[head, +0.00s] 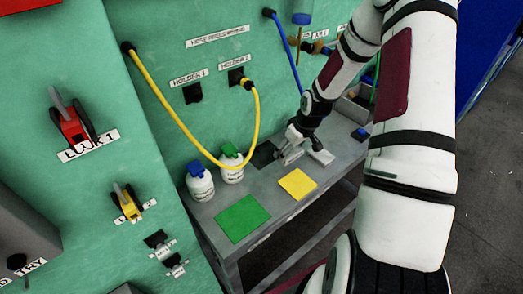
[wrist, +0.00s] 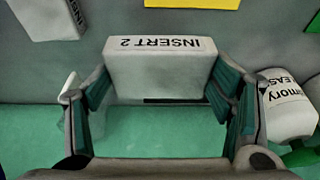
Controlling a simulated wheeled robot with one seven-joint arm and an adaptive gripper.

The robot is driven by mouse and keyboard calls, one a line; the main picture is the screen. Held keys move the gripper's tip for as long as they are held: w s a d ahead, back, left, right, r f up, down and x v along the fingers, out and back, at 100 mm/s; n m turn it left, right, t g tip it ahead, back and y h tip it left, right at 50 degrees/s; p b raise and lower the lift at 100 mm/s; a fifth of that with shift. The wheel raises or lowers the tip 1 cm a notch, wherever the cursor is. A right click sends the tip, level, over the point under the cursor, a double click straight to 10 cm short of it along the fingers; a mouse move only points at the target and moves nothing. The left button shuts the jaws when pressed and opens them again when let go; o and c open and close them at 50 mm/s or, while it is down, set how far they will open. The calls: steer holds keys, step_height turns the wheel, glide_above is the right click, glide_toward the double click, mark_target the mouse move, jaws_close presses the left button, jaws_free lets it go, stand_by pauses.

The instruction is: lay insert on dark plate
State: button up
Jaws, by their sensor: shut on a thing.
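My gripper (head: 290,154) is low over the grey shelf in the head view, between the bottles and a second pale block. In the wrist view my gripper (wrist: 170,105) is shut on a pale block marked INSERT 2 (wrist: 160,72), one finger at each side. The dark plate (head: 264,154) lies by the green wall, partly hidden by my gripper. A thin black strip shows just below the insert's edge in the wrist view, and it looks like part of the dark plate (wrist: 175,101). I cannot tell whether the insert touches it.
The second pale block (head: 320,156) lies right of my gripper. A yellow plate (head: 297,184) and a green plate (head: 242,218) lie nearer the front. Two white bottles (head: 201,185) stand at the left by the wall. A yellow hose (head: 180,116) hangs above them.

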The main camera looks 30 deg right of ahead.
glide_above(263, 153)
steer(key=s, duration=0.2)
steer(key=shift+w+d+f, duration=0.2)
steer(key=shift+d+f, duration=0.05)
steer(key=shift+f, duration=0.15)
steer(key=shift+p+x, duration=0.4)
steer(key=shift+x, duration=1.4)
steer(key=shift+s+a+f, duration=0.1)
steer(key=shift+s+f, duration=0.1)
steer(key=shift+f, duration=0.05)
steer(key=o, duration=1.5)
steer(key=shift+r, duration=0.1)
